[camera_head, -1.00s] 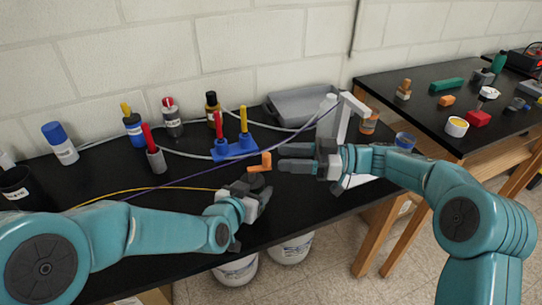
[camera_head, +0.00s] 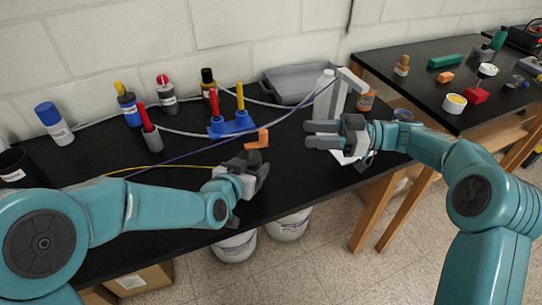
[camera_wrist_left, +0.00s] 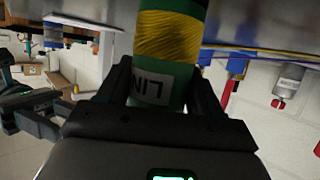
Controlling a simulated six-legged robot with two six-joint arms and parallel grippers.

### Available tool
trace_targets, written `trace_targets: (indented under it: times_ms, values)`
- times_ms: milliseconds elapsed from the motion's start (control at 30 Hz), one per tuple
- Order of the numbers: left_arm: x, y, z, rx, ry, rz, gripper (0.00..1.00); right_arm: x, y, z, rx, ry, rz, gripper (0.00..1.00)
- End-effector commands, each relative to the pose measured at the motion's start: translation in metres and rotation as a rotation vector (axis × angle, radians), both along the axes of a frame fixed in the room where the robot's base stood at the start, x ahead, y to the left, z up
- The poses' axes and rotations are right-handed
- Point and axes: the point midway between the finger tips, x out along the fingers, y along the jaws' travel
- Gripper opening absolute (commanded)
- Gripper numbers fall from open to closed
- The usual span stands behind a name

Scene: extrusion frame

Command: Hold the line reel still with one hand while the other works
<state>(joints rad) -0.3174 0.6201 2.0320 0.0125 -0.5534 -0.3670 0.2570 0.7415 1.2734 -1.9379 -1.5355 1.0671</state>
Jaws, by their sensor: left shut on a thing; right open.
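The line reel (camera_wrist_left: 168,40) shows in the left wrist view as a green cylinder wound with yellow line, with a white label reading "LIN". My left gripper (camera_head: 254,171) is shut on it, with a dark finger on each side. In the head view the gripper hides most of the reel; an orange crank-like piece (camera_head: 258,138) stands above a dark disc there. My right gripper (camera_head: 309,135) is open and empty, to the right of the orange piece and apart from it. A yellow line (camera_head: 160,168) runs left from the reel area.
A blue stand (camera_head: 231,124) holds red and yellow tools behind the reel. A white post-like fixture (camera_head: 338,105) stands behind my right gripper. A grey tray (camera_head: 297,86) lies at the back. Several bottles line the left back. The bench around the reel is mostly clear.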

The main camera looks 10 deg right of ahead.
Motion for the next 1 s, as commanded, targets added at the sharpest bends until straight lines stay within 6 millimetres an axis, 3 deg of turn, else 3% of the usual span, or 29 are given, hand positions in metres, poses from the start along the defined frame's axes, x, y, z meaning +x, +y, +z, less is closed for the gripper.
trace_targets:
  times_ms: [167,267,433,600,767,900,1000]
  values:
    - [0.0,0.0,0.0,0.0,-0.001,0.0,0.31,0.003,0.0,-0.001,-0.016,-0.096,-0.014,0.44]
    - [0.0,0.0,0.0,0.0,-0.001,0.0,0.31,0.018,0.0,0.007,0.035,-0.242,-0.115,0.44]
    - [0.0,0.0,0.001,0.0,-0.001,0.0,0.31,0.042,-0.001,0.013,0.172,-0.353,-0.449,0.44]
    - [0.0,0.0,0.001,0.0,-0.001,0.0,0.31,0.043,0.002,0.012,0.173,-0.325,-0.769,0.44]
    - [0.0,0.0,0.001,0.0,-0.001,0.0,0.31,0.015,0.011,-0.009,0.069,-0.194,-0.997,0.44]
    - [0.0,0.0,0.0,0.0,-0.001,0.0,0.31,-0.031,0.023,-0.031,-0.032,-0.046,-1.101,0.44]
    - [0.0,0.0,0.001,0.0,-0.001,0.0,0.31,-0.065,0.035,-0.035,-0.05,0.042,-1.119,0.44]
